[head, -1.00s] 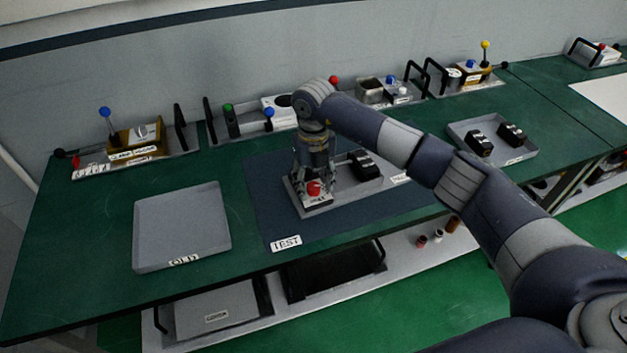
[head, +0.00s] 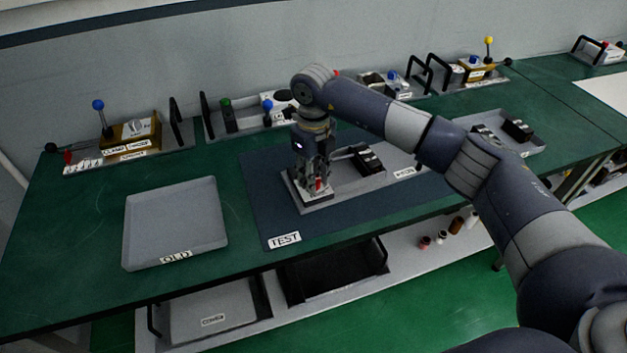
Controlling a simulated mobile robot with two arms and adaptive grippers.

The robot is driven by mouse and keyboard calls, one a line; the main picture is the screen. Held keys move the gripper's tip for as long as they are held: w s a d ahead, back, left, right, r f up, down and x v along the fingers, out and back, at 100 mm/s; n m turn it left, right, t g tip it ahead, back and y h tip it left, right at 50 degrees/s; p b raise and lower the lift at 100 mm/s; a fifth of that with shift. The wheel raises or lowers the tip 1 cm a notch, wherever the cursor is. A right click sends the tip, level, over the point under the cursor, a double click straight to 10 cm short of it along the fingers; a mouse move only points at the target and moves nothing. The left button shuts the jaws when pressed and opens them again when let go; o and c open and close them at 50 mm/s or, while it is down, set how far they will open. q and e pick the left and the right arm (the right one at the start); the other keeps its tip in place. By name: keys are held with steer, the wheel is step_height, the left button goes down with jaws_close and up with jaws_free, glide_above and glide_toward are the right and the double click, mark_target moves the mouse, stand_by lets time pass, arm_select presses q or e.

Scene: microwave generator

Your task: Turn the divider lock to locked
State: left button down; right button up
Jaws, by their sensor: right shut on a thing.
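A grey fixture plate (head: 312,207) lies on the dark TEST mat (head: 262,205) in the middle of the bench. A small white block (head: 311,195) with a red knob (head: 319,184) sits at its left end. My right gripper (head: 317,183) points down over this block, shut on the red knob; its fingers hide most of the knob. Which way the knob points and the block's label cannot be read. A black module (head: 367,158) sits to the right on the same plate. My left gripper is not in view.
An empty grey OLD tray (head: 175,222) lies to the left. Stations with levers and handles, including a blue-topped lever (head: 99,106), line the back wall. A tray with black modules (head: 518,130) stands at right, partly behind my right arm.

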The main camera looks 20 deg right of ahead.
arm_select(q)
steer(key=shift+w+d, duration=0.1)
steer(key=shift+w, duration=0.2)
arm_select(e)
steer(key=o, duration=1.1)
steer(key=shift+r, duration=0.2)
step_height(320, 180, up, 12)
steer(key=shift+f, duration=0.15)
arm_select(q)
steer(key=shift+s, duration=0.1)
arm_select(e)
steer(key=shift+s+f, duration=0.1)
